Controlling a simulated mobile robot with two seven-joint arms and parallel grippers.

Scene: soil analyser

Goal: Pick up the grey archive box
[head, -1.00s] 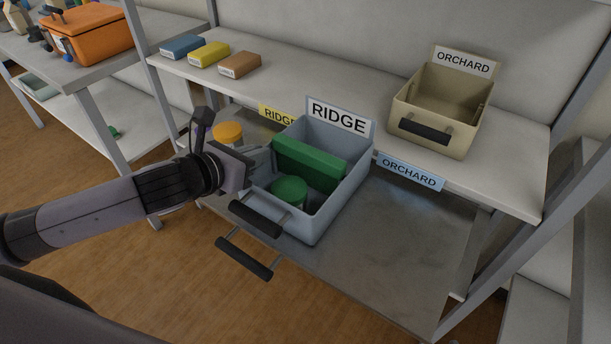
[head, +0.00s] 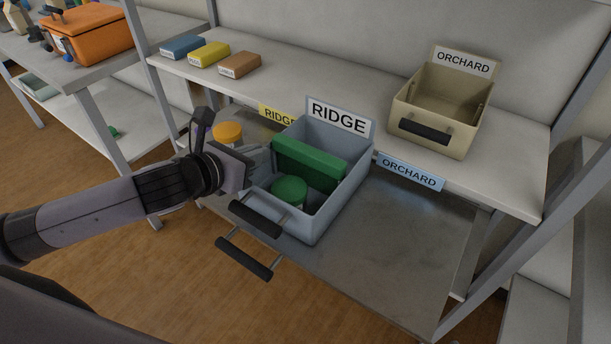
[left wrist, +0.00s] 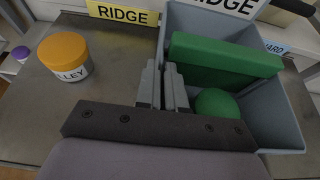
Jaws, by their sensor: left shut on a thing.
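My left gripper (head: 264,160) is at the box's left wall. In the left wrist view its fingers (left wrist: 163,72) are close together at the wall of the grey box (left wrist: 283,122), shut on it. The fingertips are small and partly hidden in the head view. My right gripper is not in view.
An orange-lidded jar (head: 228,133) stands just left of the box. The upper shelf (head: 330,87) overhangs behind, holding a beige ORCHARD box (head: 440,143) and several small packets. The lower shelf (head: 405,245) is clear to the right.

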